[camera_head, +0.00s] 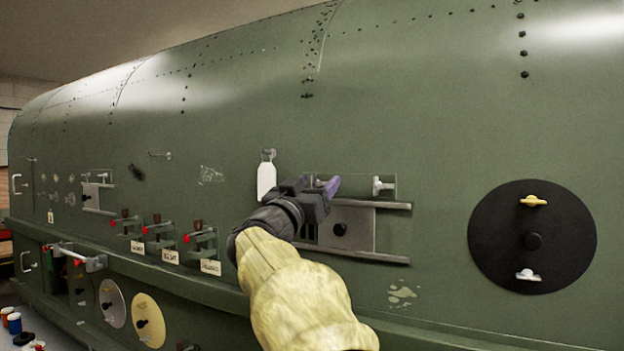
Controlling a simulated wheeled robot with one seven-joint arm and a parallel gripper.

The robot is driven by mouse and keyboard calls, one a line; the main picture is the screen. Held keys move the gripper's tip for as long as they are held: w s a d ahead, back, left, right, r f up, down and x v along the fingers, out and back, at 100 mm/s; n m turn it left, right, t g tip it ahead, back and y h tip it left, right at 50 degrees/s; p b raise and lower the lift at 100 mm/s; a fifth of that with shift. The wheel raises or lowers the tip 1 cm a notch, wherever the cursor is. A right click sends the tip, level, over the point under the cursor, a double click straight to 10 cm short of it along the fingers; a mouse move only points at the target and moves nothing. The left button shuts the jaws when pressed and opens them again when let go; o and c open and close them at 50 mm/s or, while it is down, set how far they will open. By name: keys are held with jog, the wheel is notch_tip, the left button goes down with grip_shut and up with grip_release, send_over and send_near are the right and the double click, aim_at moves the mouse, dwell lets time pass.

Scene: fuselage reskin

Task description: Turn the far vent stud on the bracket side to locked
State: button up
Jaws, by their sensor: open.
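My gripper (325,188), dark with a purplish fingertip, is in front of the upper left part of a sliding grey plate (352,230) set between two rails on the green fuselage wall. A clear strip runs above the plate, with a pale wing-shaped stud (383,186) at its right end. The strip's left end is mostly hidden behind my gripper, so any stud there and contact with it cannot be told. The jaws look empty. Farther along the wall is a smaller similar plate (92,196) with rails. Which stud is the vent one is not labelled.
A black round cover (490,240) with a tan stud (533,201) and a white stud (527,274) is at right. A white tag (266,181) hangs left of my gripper. Several red-tipped levers (158,230) and a ledge (190,290) stand out at lower left.

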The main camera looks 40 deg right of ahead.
jog(key=shift+c, duration=0.2)
jog(key=c, duration=1)
jog(key=shift+o, duration=0.3)
jog(key=shift+m+g, duration=0.4)
jog(key=shift+m, duration=0.2)
jog(key=m, duration=0.1)
jog(key=m+g, duration=0.1)
jog(key=m, duration=0.1)
jog(key=m+g+b, duration=0.1)
jog(key=shift+w+f+m+h, duration=0.1)
jog(key=shift+f+m+h, duration=0.15)
jog(key=shift+m+h, duration=0.15)
jog(key=shift+a+f+m+g, duration=0.15)
jog(key=shift+m+g, duration=1.35)
jog(key=shift+m, duration=0.9)
jog(key=o, duration=1)
